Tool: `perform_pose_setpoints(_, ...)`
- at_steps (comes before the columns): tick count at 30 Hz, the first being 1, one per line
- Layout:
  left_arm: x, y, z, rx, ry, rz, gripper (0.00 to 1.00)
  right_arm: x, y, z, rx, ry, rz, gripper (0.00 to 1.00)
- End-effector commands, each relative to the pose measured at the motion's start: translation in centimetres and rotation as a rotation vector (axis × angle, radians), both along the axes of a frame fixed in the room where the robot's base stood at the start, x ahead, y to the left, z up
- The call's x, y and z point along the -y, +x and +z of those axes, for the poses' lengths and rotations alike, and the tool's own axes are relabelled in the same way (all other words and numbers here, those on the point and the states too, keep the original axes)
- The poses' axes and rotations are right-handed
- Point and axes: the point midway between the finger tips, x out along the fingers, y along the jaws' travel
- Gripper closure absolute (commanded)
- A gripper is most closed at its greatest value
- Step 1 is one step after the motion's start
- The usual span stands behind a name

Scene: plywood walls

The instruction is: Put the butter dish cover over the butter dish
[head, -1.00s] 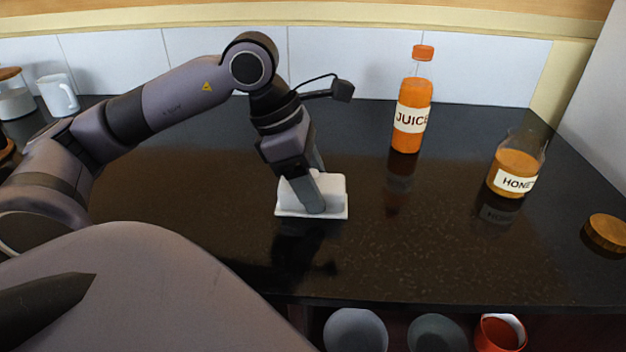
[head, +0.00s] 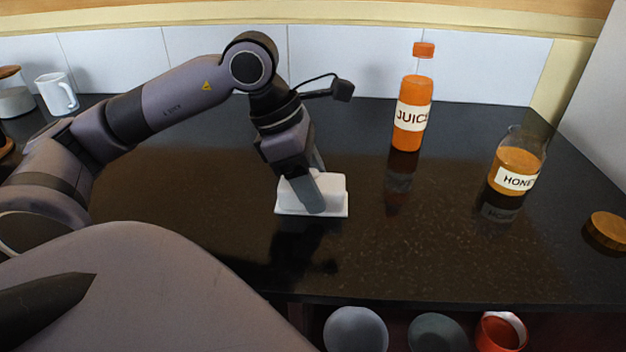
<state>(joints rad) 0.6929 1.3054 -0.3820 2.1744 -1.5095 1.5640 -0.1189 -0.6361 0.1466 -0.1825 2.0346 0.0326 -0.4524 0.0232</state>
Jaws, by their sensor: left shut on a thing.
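The white butter dish cover (head: 334,187) sits on the white butter dish (head: 283,211), whose flat rim shows around the cover's base. My left gripper (head: 316,200) reaches down from above with its fingers on either side of the cover. It is shut on the cover. The near finger hides part of the cover and of the rim, so I cannot tell how flush they sit. My right gripper is not in view.
A juice bottle (head: 411,115) and an open honey jar (head: 516,165) stand to the right. A round wooden lid (head: 607,230) lies at the right edge. A white mug (head: 57,93) stands at the back left. The dark counter (head: 420,250) is clear in front.

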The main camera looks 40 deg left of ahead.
Motion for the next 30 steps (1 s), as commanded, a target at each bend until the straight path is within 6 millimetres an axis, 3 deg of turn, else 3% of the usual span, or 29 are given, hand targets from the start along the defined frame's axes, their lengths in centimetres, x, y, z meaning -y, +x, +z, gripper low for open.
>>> perform_pose_setpoints(7, 0.0, 0.0, -0.3, 0.0, 0.0, 0.0, 0.7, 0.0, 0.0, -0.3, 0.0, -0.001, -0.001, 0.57)
perform_pose_setpoints(8, 0.0, 0.0, -0.2, 0.0, 0.0, 0.0, 0.34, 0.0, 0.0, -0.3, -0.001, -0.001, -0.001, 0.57)
perform_pose_setpoints(10, 0.0, 0.0, -0.2, 0.0, 0.0, 0.0, 0.12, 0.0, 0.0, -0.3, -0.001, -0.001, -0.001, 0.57)
perform_pose_setpoints(20, 0.0, 0.0, -0.2, -0.001, -0.001, 0.0, 0.11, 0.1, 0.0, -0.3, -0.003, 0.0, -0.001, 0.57)
perform_pose_setpoints(30, -1.5, -1.2, 4.5, 0.003, 0.002, 0.002, 0.11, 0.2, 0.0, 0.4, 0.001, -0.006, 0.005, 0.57)
